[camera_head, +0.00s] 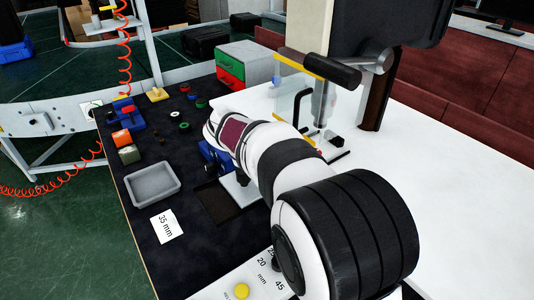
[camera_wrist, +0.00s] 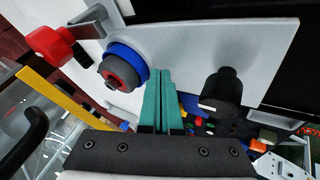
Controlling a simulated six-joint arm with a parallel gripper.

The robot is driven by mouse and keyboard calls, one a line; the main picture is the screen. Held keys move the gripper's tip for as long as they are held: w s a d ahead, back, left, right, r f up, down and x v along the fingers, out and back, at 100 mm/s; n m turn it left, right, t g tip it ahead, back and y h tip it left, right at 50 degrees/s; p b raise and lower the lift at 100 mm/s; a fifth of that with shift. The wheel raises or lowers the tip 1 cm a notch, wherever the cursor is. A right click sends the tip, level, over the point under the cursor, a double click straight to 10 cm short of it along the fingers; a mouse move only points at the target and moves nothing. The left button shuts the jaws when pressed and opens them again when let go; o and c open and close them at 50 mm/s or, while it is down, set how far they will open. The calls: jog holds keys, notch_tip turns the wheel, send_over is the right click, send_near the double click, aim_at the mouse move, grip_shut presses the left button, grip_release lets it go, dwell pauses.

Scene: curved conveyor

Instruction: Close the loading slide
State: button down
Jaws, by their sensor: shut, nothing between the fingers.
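My gripper (camera_wrist: 160,78) shows in the wrist view as two teal fingers side by side, shut with nothing between them. Their tips are at a pale panel (camera_wrist: 265,38), beside a blue ring with a dark and red round knob (camera_wrist: 121,72). I cannot tell whether the tips touch it. A black knob (camera_wrist: 220,88) is to the right of the fingers. In the head view my gripper is hidden behind my arm. I cannot tell for certain which part is the loading slide; a clear panel (camera_head: 288,92) stands by a black handle beyond my arm.
A grey tray (camera_head: 153,184) and a "35 mm" card (camera_head: 167,226) lie on the dark mat with several small coloured parts. A green and red drawer box (camera_head: 231,70) stands behind. The white table (camera_head: 450,190) is bare at the right. A yellow bar (camera_wrist: 45,92) crosses the wrist view's left.

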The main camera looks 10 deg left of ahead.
jog(key=shift+w+d, duration=1.15)
jog(key=shift+d, duration=0.05)
jog(key=v, duration=1)
jog(key=n+y, duration=0.1)
jog(key=n, duration=0.1)
send_near(233, 194)
jog(key=s+a+r, duration=0.2)
jog(key=s, duration=0.2)
jog(key=x, duration=1)
jog(key=shift+w+r, duration=0.1)
jog(key=shift+w, duration=0.15)
jog(key=shift+w+d+r, duration=0.1)
jog(key=shift+w+d, duration=0.75)
jog(key=shift+w, duration=0.05)
jog(key=shift+w+d, duration=0.35)
